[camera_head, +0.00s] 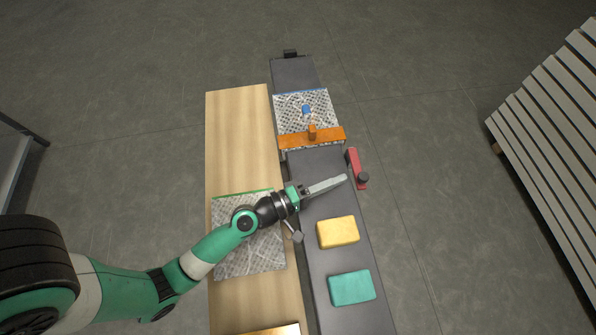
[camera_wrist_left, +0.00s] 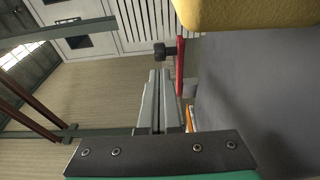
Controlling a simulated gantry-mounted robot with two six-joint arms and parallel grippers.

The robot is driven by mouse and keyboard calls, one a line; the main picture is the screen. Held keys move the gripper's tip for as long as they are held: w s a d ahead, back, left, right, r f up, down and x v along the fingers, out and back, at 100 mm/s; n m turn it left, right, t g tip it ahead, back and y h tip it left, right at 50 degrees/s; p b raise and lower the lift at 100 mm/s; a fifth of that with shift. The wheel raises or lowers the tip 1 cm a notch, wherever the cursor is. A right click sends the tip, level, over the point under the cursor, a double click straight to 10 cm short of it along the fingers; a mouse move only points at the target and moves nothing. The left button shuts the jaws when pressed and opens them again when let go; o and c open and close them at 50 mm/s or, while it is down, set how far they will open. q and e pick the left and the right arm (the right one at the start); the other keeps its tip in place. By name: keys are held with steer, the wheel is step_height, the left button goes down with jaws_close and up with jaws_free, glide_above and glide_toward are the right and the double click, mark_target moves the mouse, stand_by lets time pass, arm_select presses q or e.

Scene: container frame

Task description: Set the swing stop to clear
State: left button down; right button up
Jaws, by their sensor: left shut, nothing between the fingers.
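The swing stop appears to be the red arm (camera_head: 354,160) with a black knob (camera_head: 363,178) at the right edge of the dark conveyor. It lies roughly along that edge in the head view. My left gripper (camera_head: 343,179) reaches across the conveyor from the left, its shut, empty fingertips just left of the knob. In the left wrist view, the shut fingers (camera_wrist_left: 159,74) point toward the red arm (camera_wrist_left: 180,68) and the black knob (camera_wrist_left: 165,52). I cannot tell whether they touch. My right gripper is not in view.
On the conveyor (camera_head: 320,178), a yellow block (camera_head: 338,232) and a teal block (camera_head: 351,288) lie nearer than my gripper. An orange bar (camera_head: 325,137) crosses it farther up, by a patterned sheet with a blue piece (camera_head: 306,109). A wooden board (camera_head: 238,140) runs alongside left.

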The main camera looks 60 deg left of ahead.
arm_select(q)
steer(key=s, duration=0.5)
steer(key=shift+s+a+f, duration=0.15)
steer(key=shift+a+f, duration=0.1)
steer(key=shift+a, duration=0.15)
steer(key=s, duration=0.2)
steer(key=s+d+b, duration=0.1)
steer(key=s, duration=0.2)
steer(key=shift+s+d+r, duration=0.15)
steer(key=shift+s+r, duration=0.05)
steer(key=shift+s, duration=0.1)
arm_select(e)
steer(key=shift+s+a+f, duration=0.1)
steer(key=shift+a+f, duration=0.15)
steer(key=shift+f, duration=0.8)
